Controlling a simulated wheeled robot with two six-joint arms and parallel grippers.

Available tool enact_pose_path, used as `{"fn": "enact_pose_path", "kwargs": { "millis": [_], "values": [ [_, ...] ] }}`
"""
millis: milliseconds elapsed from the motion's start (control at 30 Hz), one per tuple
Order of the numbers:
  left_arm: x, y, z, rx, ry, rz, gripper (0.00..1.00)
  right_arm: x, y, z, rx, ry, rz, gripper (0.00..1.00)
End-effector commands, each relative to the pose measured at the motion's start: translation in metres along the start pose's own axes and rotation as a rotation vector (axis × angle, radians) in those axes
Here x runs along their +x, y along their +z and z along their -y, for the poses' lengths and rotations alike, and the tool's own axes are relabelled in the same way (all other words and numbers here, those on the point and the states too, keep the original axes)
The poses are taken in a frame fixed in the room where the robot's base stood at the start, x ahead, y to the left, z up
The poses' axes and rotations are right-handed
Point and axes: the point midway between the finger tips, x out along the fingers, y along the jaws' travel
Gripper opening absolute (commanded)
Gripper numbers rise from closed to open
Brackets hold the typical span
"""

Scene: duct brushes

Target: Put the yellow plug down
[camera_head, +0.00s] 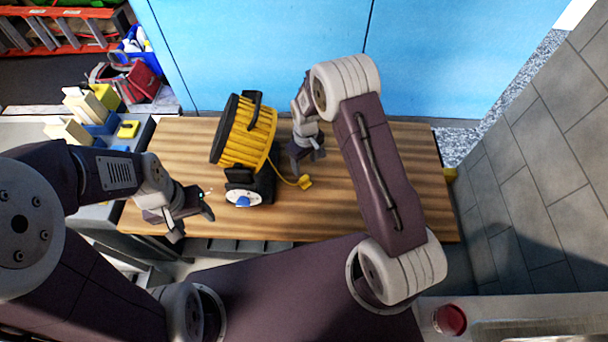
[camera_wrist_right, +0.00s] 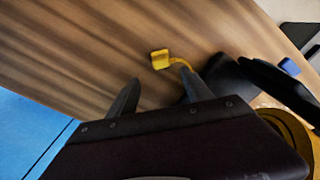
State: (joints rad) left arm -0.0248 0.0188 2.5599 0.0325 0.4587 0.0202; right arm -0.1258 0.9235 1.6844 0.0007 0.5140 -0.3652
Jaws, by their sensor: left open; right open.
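The yellow plug (camera_head: 305,182) lies on the wooden table, on the end of a yellow cord that runs to the yellow cable reel (camera_head: 246,135). In the right wrist view the plug (camera_wrist_right: 160,59) is beyond the fingertips, apart from them. My right gripper (camera_head: 305,160) is open and empty, just behind the plug and right of the reel; its two fingers (camera_wrist_right: 163,92) also show in the right wrist view. My left gripper (camera_head: 192,219) is open and empty over the table's front left part, left of the reel's black base with its blue socket cover (camera_head: 243,202).
The wooden table (camera_head: 390,165) is clear to the right of my right arm. Yellow and blue boxes (camera_head: 100,100) stand on a grey surface at the left. A blue wall (camera_head: 430,60) is behind the table, and a grey tiled surface (camera_head: 540,150) lies to the right.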

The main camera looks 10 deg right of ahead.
Motion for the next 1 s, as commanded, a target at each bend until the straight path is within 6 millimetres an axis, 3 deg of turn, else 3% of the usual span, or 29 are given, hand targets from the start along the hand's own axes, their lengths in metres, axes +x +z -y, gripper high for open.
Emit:
{"fn": "enact_pose_path", "kwargs": {
  "millis": [33, 233, 433, 633, 833, 1000],
  "values": [
    [-0.009, -0.001, 0.0, 0.0, 0.0, 0.0, 0.57, 0.002, 0.0, 0.002, -0.01, -0.004, 0.012, 0.58],
    [-0.007, -0.001, 0.0, 0.0, 0.0, 0.001, 0.57, 0.015, 0.0, 0.003, -0.017, -0.007, 0.02, 0.58],
    [-0.006, -0.001, 0.0, 0.0, 0.0, 0.001, 0.57, 0.045, 0.001, 0.003, -0.016, -0.007, 0.02, 0.58],
    [-0.007, -0.001, 0.0, 0.0, 0.0, 0.0, 0.57, 0.055, 0.001, 0.003, -0.015, -0.008, 0.021, 0.58],
    [-0.007, -0.001, 0.0, 0.0, 0.0, 0.0, 0.57, 0.091, 0.002, 0.002, -0.015, -0.008, 0.02, 0.58],
    [-0.007, -0.001, 0.0, 0.0, 0.0, 0.0, 0.57, 0.101, 0.002, 0.002, -0.015, -0.007, 0.019, 0.58]
  ]
}}
